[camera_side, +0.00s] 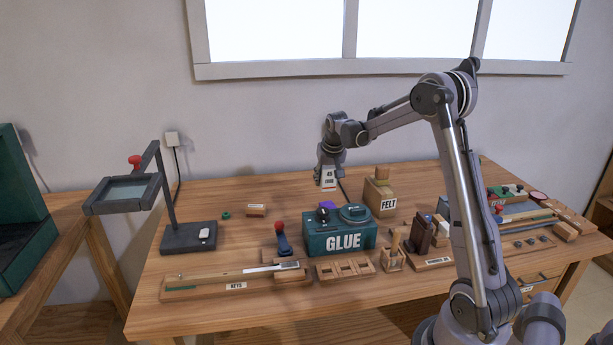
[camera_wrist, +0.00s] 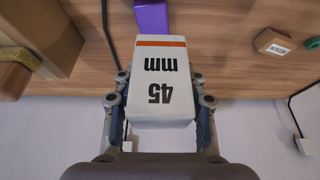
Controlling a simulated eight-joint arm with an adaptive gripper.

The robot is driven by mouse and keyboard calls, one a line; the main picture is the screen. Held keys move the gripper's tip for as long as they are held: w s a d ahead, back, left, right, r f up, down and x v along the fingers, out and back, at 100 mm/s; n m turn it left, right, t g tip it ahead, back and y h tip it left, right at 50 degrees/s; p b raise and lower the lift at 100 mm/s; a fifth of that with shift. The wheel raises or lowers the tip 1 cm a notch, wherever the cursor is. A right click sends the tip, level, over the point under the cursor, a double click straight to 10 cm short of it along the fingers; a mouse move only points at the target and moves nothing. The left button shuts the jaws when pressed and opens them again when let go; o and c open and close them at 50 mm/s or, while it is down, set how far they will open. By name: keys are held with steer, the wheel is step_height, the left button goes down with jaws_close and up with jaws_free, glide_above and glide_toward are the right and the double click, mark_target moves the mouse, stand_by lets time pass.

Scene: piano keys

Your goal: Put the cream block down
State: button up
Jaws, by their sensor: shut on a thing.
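The cream block (camera_wrist: 162,105) is marked "45 mm" with an orange stripe, and it fills the middle of the wrist view. My gripper (camera_wrist: 160,106) is shut on it, with one finger on each side. In the side view my gripper (camera_side: 328,168) points down near the back of the workbench, and the cream block (camera_side: 328,180) hangs below it. I cannot tell whether the block's lower end touches the bench top.
The teal GLUE box (camera_side: 341,239) stands in front of the block. The wooden FELT box (camera_side: 380,195) is to its right. A small labelled wood block (camera_side: 256,211) lies to the left. A magnifier stand (camera_side: 188,236) is at far left.

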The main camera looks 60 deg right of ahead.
steer(key=shift+w+f, duration=0.2)
glide_above(292, 212)
steer(key=s+a, duration=0.1)
step_height(292, 212, down, 7)
steer(key=shift+a+r, duration=0.1)
steer(key=shift+r, duration=0.05)
steer(key=shift+f, duration=1.95)
steer(key=shift+f, duration=0.15)
steer(key=o, duration=1.1)
steer(key=shift+o, duration=0.2)
